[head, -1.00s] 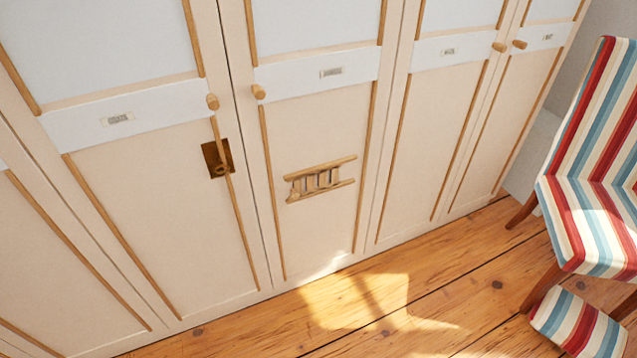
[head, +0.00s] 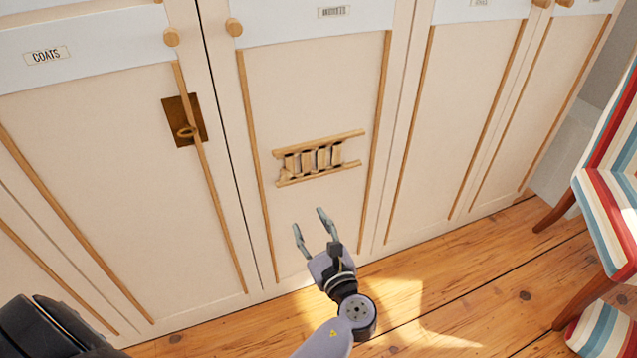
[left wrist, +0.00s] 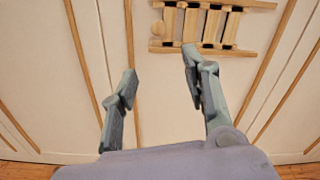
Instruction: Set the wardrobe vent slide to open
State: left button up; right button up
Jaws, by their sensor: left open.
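The wardrobe vent slide (head: 322,158) is a small wooden grille on the lower panel of a cream door. It has an upper and a lower rail with several upright slats between them, and dark gaps show between slats. A small round knob-like end shows at its left in the left wrist view (left wrist: 190,25). My left gripper (head: 309,220) is open and empty, below the vent and apart from it in the head view. In the left wrist view its fingers (left wrist: 160,62) point up toward the vent's lower left end. My right gripper is not in view.
The cream wardrobe doors have wooden trim and round knobs (head: 234,27). A brass lock plate with a ring (head: 184,120) is on the door to the left. A striped chair (head: 610,210) stands at the right. The wooden floor (head: 460,285) between is clear.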

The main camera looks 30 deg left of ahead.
aim_at(287, 178)
pick_arm(q)
jog(key=x, duration=0.5)
jog(key=b+x, duration=0.1)
jog(key=x, duration=0.5)
jog(key=r+x, duration=0.1)
jog(key=x, duration=0.5)
jog(key=shift+a+r, duration=0.1)
jog(key=shift+a, duration=0.15)
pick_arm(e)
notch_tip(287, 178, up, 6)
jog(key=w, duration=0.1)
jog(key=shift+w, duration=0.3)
pick_arm(q)
grip_shut()
